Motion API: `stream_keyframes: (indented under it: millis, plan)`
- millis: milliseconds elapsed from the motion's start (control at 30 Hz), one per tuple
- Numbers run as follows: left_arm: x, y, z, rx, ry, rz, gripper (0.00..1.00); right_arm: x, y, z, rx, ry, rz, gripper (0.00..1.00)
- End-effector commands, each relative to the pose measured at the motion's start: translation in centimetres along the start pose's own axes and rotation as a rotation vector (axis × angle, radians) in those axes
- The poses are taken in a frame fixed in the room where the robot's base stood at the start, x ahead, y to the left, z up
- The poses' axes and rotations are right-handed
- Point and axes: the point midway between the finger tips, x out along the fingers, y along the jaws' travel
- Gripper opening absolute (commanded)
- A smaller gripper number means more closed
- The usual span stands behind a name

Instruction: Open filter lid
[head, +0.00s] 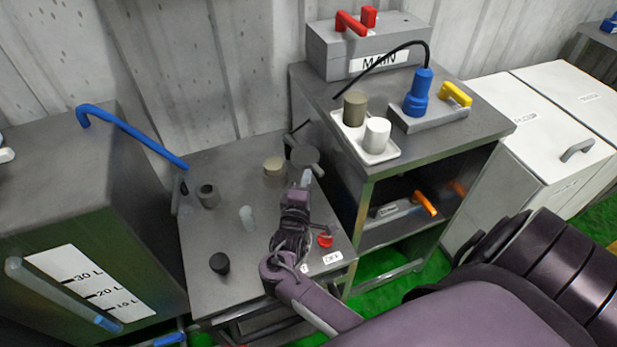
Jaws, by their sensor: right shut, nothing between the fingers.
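My right gripper (304,180) reaches over the grey metal table (235,275) from the lower right. Its fingers are shut with nothing between them. The fingertips are just in front of a dark grey round disc (305,155) near the table's back right, which looks like the filter lid. I cannot tell whether they touch it. An olive-topped cylinder (274,166) stands just left of the disc. What is under the disc is hidden. My left gripper is not in view.
A red button (325,240) and an OFF label (333,257) are at the table's front right. Left stands a tank (150,215) with a blue pipe (135,137). Right, a taller cabinet (440,145) holds a white tray (366,158) with two cups and a blue tool (417,92).

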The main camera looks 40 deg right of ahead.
Motion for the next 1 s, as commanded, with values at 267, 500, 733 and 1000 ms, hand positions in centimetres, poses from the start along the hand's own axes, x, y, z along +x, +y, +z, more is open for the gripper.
stream_keyframes:
  millis: [267,500,733,1000]
  plan:
    - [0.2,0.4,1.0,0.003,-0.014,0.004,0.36,-0.3,0.1,-0.2,0.002,0.001,0.000,0.00]
    - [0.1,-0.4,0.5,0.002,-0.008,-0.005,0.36,-0.2,0.1,-0.1,0.001,0.001,0.000,0.00]
    - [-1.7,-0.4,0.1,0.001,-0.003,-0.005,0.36,0.9,0.4,1.5,-0.003,0.001,0.000,0.00]
    - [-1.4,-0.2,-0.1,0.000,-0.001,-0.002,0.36,1.0,0.0,1.5,0.001,0.001,0.000,0.00]
